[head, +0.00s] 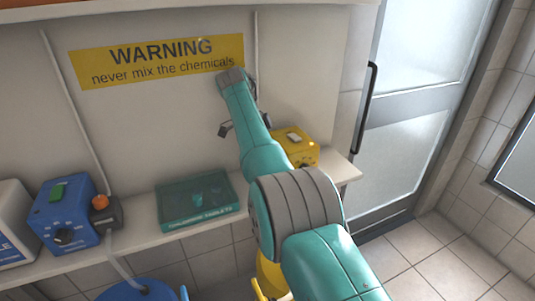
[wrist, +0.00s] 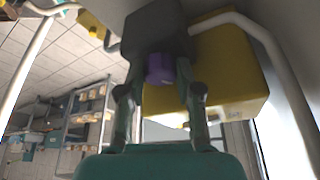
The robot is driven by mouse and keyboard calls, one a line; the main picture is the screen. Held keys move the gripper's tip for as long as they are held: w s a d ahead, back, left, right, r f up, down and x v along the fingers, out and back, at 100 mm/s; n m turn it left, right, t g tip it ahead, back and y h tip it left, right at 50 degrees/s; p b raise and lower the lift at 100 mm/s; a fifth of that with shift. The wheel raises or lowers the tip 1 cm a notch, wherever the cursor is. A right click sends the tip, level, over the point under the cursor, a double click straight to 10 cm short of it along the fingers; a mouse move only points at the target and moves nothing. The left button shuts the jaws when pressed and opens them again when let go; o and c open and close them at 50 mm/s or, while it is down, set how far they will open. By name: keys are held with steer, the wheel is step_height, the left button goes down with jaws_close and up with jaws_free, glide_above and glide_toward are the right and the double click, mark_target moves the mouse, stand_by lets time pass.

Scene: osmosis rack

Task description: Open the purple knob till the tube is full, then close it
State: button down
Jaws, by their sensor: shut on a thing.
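How far the knob is turned cannot be told. In the head view my arm hides the knob, and only part of my gripper (head: 225,129) shows beside the arm, in front of the wall. Pale pipes run on the left (wrist: 28,70) and right (wrist: 275,65) of the wrist view. I cannot tell which tube is the task's or its fill level.
A yellow box (head: 300,152) stands on the shelf (head: 345,172), right of my arm; a yellow box (wrist: 235,65) also fills the wrist view's right. A teal box (head: 197,205) and a blue box (head: 62,210) stand left. A yellow warning sign (head: 158,60) is on the wall.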

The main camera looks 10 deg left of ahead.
steer(key=c, duration=1.1)
jaws_free()
steer(key=shift+o, duration=0.2)
steer(key=shift+n, duration=0.4)
